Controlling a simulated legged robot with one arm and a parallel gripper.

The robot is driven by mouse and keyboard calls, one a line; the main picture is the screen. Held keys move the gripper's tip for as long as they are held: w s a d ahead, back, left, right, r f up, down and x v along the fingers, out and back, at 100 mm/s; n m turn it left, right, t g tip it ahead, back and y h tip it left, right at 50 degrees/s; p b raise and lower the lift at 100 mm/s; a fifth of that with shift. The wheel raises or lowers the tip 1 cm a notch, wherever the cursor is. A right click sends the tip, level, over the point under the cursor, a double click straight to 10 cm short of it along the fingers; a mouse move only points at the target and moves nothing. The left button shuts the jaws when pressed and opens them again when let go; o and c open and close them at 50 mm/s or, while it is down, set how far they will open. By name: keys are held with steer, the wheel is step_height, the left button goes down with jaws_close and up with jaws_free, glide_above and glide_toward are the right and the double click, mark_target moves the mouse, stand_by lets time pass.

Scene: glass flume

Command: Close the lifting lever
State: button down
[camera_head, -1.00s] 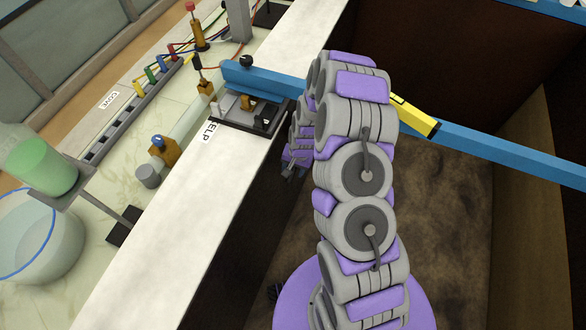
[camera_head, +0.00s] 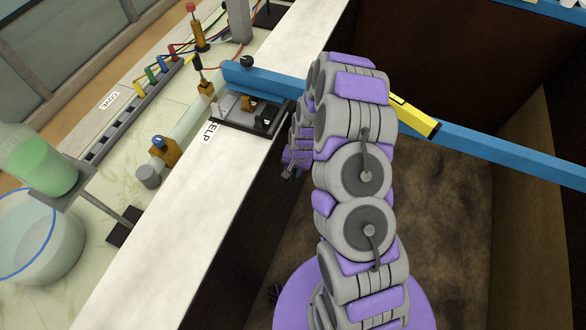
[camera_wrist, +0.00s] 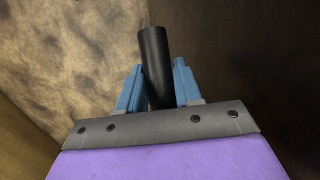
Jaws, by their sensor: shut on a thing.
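A black cylindrical bar (camera_wrist: 154,62), which looks like a lever handle, stands between the two blue fingers of my gripper (camera_wrist: 158,88) in the wrist view. The fingers are shut on it, and its upper end sticks out past them. Its lower end is hidden by the gripper body. In the head view my gripper (camera_head: 290,172) is small and partly hidden behind my arm. It hangs beside the dark inner side of the white ledge, below a black fixture (camera_head: 255,116). The bar cannot be made out in the head view, nor can what it joins to.
A blue beam (camera_head: 490,149) with a yellow level (camera_head: 413,116) crosses the dark trough behind my arm. The white ledge (camera_head: 165,225) runs along the left. Beyond it stand a glass bowl (camera_head: 40,240), a green-filled vessel (camera_head: 42,165) and a socket strip (camera_head: 128,112) with coloured plugs.

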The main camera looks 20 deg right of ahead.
steer(key=shift+r, duration=0.1)
steer(key=shift+s+a+r+g+y+p, duration=0.1)
steer(key=shift+s+a+r+g+y, duration=0.3)
steer(key=shift+r, duration=0.7)
steer(key=shift+s+a+r+g+y+p, duration=0.15)
steer(key=shift+r+g+y, duration=0.3)
steer(key=shift+r+g, duration=0.5)
steer(key=shift+s+a+r+g+y+p, duration=0.15)
steer(key=shift+r+g+y, duration=0.25)
steer(key=shift+r, duration=0.85)
steer(key=shift+s+r+m+g+y, duration=0.15)
steer(key=shift+r+m+g+y, duration=0.3)
steer(key=shift+r, duration=0.6)
steer(key=c, duration=0.8)
jaws_free()
steer(key=shift+c, duration=0.2)
